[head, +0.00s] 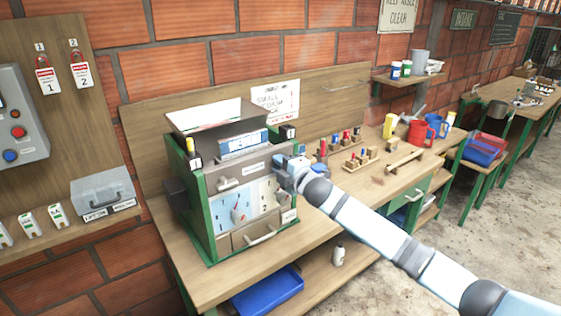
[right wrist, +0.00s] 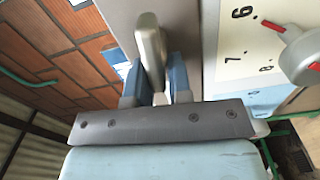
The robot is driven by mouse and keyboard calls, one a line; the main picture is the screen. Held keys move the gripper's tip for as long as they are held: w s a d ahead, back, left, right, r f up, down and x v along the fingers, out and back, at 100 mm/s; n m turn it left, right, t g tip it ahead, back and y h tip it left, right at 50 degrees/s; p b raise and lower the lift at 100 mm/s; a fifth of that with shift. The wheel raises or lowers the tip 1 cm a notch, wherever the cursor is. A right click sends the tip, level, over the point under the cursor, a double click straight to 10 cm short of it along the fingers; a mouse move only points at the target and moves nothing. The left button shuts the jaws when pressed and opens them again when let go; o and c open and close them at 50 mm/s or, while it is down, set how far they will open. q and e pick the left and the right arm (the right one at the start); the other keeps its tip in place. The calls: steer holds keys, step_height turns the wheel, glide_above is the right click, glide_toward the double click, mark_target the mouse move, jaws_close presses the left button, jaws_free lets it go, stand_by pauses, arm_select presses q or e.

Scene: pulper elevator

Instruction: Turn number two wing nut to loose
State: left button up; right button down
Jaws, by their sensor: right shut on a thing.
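My right gripper (head: 284,164) is at the upper right of the front of the green-framed machine (head: 212,240). In the right wrist view my right gripper (right wrist: 157,85) has its two blue fingers on either side of a pale grey, rounded wing (right wrist: 150,45), and is shut on it. It looks like the number two wing nut; its number is not visible there. In the head view the gripper hides this wing. A pale grey knob (head: 228,183) shows on the machine's upper left front. My left gripper is not in view.
A numbered dial with a red-tipped lever (right wrist: 300,55) lies close to the right of my gripper. The machine's lower handle (head: 260,236) sticks out below. Pegs in wooden holders (head: 360,160) and red and blue jugs (head: 418,133) stand on the bench to the right.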

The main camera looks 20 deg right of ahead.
steer(key=shift+d+f+n, duration=0.1)
steer(key=shift+f+n, duration=0.05)
steer(key=shift+n, duration=0.35)
steer(key=c, duration=1)
jaws_free()
steer(key=shift+d, duration=0.1)
steer(key=shift+c, duration=0.2)
steer(key=shift+s, duration=0.35)
steer(key=b+v, duration=0.1)
steer(key=v, duration=1.2)
steer(key=shift+b, duration=0.35)
steer(key=shift+d, duration=0.1)
